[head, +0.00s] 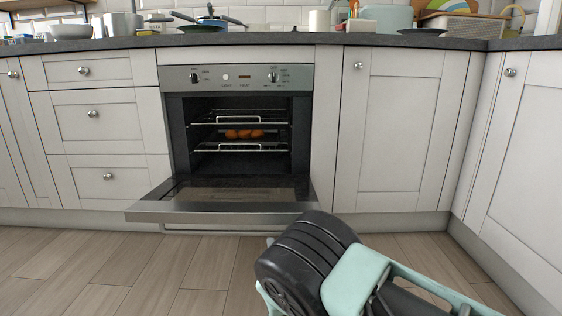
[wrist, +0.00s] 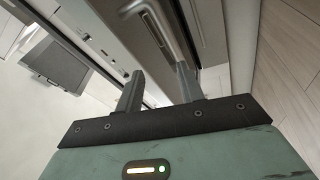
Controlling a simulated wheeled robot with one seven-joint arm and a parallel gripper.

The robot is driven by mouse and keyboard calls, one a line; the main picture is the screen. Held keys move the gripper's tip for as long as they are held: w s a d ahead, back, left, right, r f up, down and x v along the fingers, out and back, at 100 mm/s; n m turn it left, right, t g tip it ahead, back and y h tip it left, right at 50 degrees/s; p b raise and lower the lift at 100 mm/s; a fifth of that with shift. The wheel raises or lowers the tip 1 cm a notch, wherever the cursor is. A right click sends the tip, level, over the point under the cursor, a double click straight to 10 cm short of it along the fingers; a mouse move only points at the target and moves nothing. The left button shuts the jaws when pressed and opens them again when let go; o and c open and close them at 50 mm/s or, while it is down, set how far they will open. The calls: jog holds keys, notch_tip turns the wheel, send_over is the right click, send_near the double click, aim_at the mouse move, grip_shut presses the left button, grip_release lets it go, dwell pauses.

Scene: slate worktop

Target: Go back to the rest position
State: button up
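My gripper (wrist: 160,72) shows in the wrist view, with its two dark fingers apart and nothing seen between them. A curved metal handle (wrist: 160,25) lies just beyond the fingertips, close to the right finger; I cannot tell whether they touch. In the head view my dark and mint-green arm (head: 310,262) is low in front of the oven, and the gripper itself is hidden. The oven (head: 237,75) stands open, its door (head: 215,212) folded down.
Several orange-brown items (head: 244,134) lie on a rack inside the oven. White cabinets (head: 392,130) and drawers (head: 100,121) flank it. The slate worktop (head: 330,39) above holds dishes and pans. The wooden floor (head: 90,270) is clear at left.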

notch_tip(320, 180, up, 11)
jog(key=s+m+g+p, duration=0.3)
jog(key=m+g+p, duration=0.2)
jog(key=m+g, duration=0.15)
jog(key=s+d+r+m+g+p, duration=0.2)
jog(key=s+r+g+p, duration=0.4)
jog(key=s+r, duration=0.6)
jog(key=s+d+r+m+g+h+p, duration=0.15)
jog(key=s+d+r, duration=0.3)
jog(key=s, duration=0.45)
jog(key=s+d+r+g+h+p, duration=0.1)
jog(key=s+d+r+g+p, duration=0.15)
jog(key=s+d, duration=0.5)
jog(key=s+d+r+g+h+p, duration=0.1)
jog(key=s+d+r+g+p, duration=0.2)
jog(key=s, duration=0.7)
notch_tip(320, 180, up, 38)
jog(key=p, duration=3.5)
jog(key=shift+d+r+p, duration=0.2)
jog(key=shift+r+p, duration=0.05)
jog(key=shift+p, duration=0.15)
